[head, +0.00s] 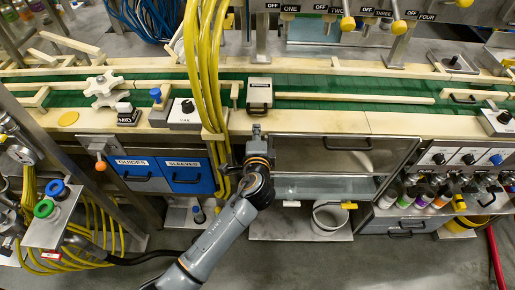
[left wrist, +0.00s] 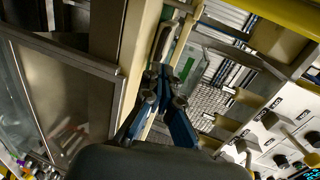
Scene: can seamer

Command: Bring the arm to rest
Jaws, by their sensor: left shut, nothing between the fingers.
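My left arm reaches up from the bottom of the head view. Its gripper (head: 256,132) is over the front edge of the machine's pale counter, just below a small box (head: 259,93) with a pale top. The gripper is shut and empty. In the left wrist view the gripper's two blue-sided fingers (left wrist: 166,84) come together in the middle, with nothing between them. My right gripper is not in either view.
A green conveyor (head: 350,105) runs behind the counter. Yellow hoses (head: 203,60) hang left of my gripper. Blue GUIDES and SLEEVES drawers (head: 186,176) are at left, an open glass-fronted cabinet (head: 330,186) at right. A white bucket (head: 328,218) stands below. Grey floor (head: 330,265) is clear.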

